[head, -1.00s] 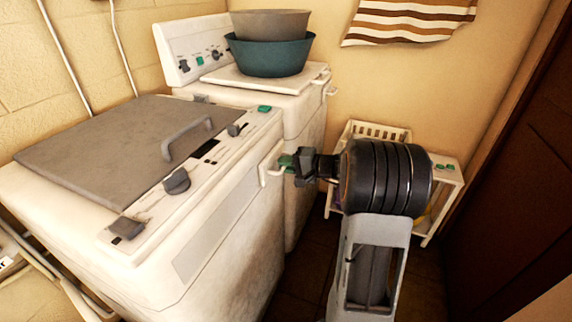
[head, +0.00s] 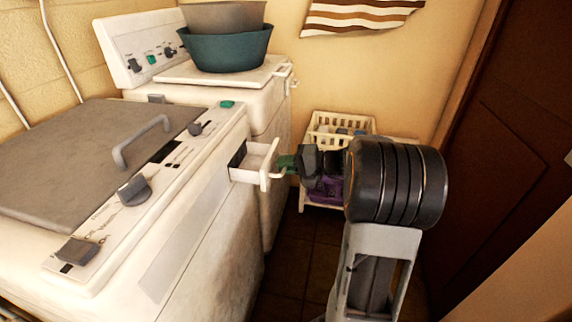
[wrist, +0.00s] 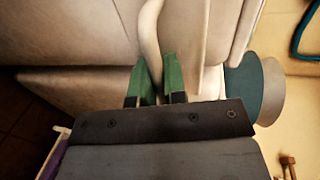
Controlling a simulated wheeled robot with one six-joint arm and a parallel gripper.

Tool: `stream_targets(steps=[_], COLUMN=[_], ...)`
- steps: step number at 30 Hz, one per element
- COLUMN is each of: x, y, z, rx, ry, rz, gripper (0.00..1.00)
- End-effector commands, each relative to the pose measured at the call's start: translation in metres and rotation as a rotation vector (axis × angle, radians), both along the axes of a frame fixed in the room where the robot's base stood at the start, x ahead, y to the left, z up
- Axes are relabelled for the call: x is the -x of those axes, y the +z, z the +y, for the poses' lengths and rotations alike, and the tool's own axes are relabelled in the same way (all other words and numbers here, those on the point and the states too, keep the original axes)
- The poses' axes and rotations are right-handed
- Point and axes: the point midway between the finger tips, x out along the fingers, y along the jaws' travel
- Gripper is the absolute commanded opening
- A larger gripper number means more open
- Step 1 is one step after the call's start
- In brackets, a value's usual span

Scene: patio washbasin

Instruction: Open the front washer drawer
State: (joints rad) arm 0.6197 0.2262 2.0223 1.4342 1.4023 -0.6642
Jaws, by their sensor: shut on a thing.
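The front washer (head: 195,225) is a white machine with a grey lid and a knob panel at the left in the head view. Its small white drawer (head: 252,160) stands out from the front face, with the inside of the tray showing. The drawer's handle (head: 267,172) is a pale bar at its outer end. My gripper (head: 288,163) has green fingertips at this handle. In the wrist view my gripper (wrist: 152,82) is shut on the pale handle (wrist: 150,45), one finger on each side.
A second white machine (head: 270,105) stands behind, with a teal basin (head: 225,48) and a grey basin on top. A white rack (head: 340,125) with a purple item (head: 325,188) stands by the back wall. A dark door (head: 490,160) is at the right. Tiled floor lies between.

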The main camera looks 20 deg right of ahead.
Motion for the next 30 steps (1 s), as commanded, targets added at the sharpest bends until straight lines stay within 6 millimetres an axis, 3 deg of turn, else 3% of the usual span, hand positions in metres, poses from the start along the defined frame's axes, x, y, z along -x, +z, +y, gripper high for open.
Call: stream_targets(steps=[8, 17, 23, 30], x=[0.0, 0.002, 0.019, 0.049], y=[0.0, 0.001, 0.007, 0.018], z=[-0.001, -0.004, -0.025, -0.064], rx=[-0.001, 0.0, -0.001, 0.0], ry=[-0.002, -0.003, -0.006, -0.006], rz=[-0.001, -0.001, -0.001, 0.0], gripper=[0.36, 0.36, 0.36, 0.36])
